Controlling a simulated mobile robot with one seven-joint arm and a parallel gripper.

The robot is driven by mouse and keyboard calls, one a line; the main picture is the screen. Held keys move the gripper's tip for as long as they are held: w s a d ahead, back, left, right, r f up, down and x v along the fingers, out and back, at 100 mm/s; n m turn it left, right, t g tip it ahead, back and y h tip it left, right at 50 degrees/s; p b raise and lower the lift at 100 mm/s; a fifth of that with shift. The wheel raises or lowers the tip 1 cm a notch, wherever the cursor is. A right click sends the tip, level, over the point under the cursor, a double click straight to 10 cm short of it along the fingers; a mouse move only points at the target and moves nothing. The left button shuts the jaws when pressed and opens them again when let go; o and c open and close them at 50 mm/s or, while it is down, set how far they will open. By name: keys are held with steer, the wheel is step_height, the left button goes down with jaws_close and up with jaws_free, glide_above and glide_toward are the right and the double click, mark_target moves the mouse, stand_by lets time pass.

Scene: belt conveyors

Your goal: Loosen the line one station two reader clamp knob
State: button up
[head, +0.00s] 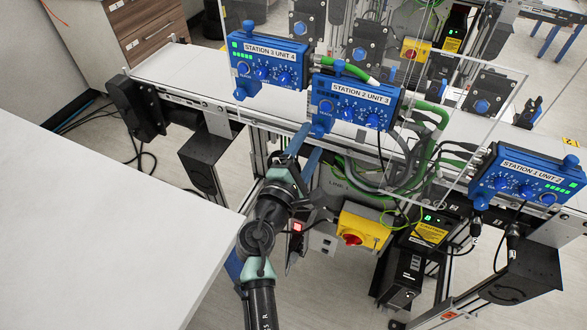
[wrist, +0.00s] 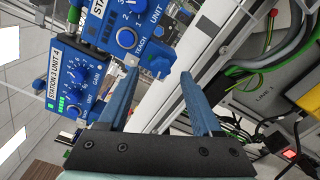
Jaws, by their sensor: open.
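The blue reader labelled STATION 2 UNIT 3 (head: 352,101) hangs at the conveyor's front edge in the head view. A blue knob (head: 320,131) shows at its lower left and another blue knob (head: 339,67) on its top. My gripper (head: 307,143) is open, its blue fingers just below the reader's lower left. In the wrist view the fingers (wrist: 156,77) are apart with nothing held. The station 2 reader (wrist: 122,30) is beyond them, partly cut off. A blue knob (wrist: 160,65) shows just past the gap. I cannot tell whether either finger touches it.
Readers STATION 3 UNIT 4 (head: 268,63) and STATION 1 UNIT 2 (head: 527,176) flank it. A clear panel (head: 450,130), green and dark cables (head: 415,150) and a yellow switch box (head: 362,230) lie right of my arm. A white table (head: 90,220) is at left.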

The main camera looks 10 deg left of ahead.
steer(key=b+v, duration=0.1)
steer(key=v, duration=0.9)
steer(key=shift+s+a, duration=0.15)
steer(key=shift+s, duration=0.2)
